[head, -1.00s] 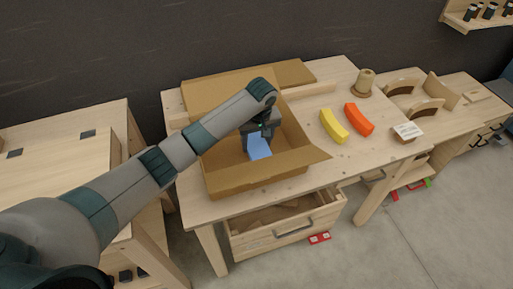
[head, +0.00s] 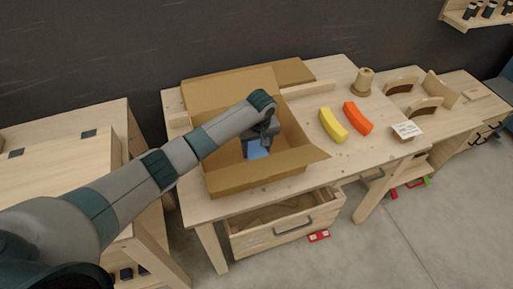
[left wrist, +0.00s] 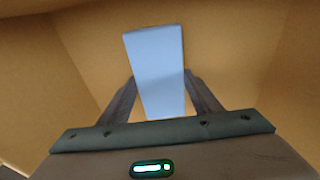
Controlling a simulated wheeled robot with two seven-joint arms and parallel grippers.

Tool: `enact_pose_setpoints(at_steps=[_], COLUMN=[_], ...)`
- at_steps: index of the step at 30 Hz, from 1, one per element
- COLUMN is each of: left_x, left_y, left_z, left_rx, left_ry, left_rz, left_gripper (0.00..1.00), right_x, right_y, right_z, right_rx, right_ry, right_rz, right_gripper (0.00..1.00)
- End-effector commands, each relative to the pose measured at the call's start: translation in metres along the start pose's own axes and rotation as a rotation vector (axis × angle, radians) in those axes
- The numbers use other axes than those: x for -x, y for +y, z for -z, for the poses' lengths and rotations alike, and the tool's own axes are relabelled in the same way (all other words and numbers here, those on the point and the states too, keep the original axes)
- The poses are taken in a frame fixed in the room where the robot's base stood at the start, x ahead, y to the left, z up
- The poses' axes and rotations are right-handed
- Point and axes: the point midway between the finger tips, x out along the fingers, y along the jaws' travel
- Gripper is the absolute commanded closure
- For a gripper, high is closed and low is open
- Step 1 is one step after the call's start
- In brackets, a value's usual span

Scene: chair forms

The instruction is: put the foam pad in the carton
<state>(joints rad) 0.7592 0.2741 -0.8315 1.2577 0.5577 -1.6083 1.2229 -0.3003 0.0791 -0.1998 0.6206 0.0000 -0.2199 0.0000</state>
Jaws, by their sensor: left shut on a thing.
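The foam pad (head: 257,151) is a light blue block. In the head view it is inside the open cardboard carton (head: 230,181), partly hidden by my left gripper (head: 256,143). The left wrist view shows the pad (left wrist: 157,65) between the two fingers of my left gripper (left wrist: 160,95), which is shut on it. The carton's brown walls and floor surround the pad there. Whether the pad touches the carton floor is hard to tell. My right gripper is not in view.
The carton stands on a wooden table (head: 345,80) with its flaps folded outward. A yellow curved block (head: 333,125), an orange curved block (head: 358,118) and a wooden spool (head: 364,82) stand to its right.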

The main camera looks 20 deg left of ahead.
Motion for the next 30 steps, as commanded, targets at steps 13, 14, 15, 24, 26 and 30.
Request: enact_pose_setpoints(at_steps=[13, 14, 15, 24, 26, 30], left_x=[-0.003, -0.003, -0.003, 0.011, 0.018, 0.039], left_y=[0.0, 0.0, 0.0, 0.001, 0.001, 0.001], left_z=[0.0, 0.0, 0.0, 0.001, 0.001, 0.001], left_rx=[0.001, 0.001, 0.001, 0.001, 0.001, 0.001], left_ry=[0.0, 0.0, 0.0, 0.001, 0.001, 0.002], left_rz=[0.0, 0.0, 0.0, -0.002, -0.003, -0.003], left_gripper=[0.24, 0.24, 0.24, 0.24, 0.24, 0.24], right_x=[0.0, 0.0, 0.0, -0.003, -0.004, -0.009], right_y=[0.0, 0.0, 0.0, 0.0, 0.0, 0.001], right_z=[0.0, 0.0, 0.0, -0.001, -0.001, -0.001], right_rx=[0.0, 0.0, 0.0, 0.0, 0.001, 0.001], right_ry=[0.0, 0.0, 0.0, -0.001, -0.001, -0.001], right_rz=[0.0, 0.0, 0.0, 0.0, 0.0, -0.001], right_gripper=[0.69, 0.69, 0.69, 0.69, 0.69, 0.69])
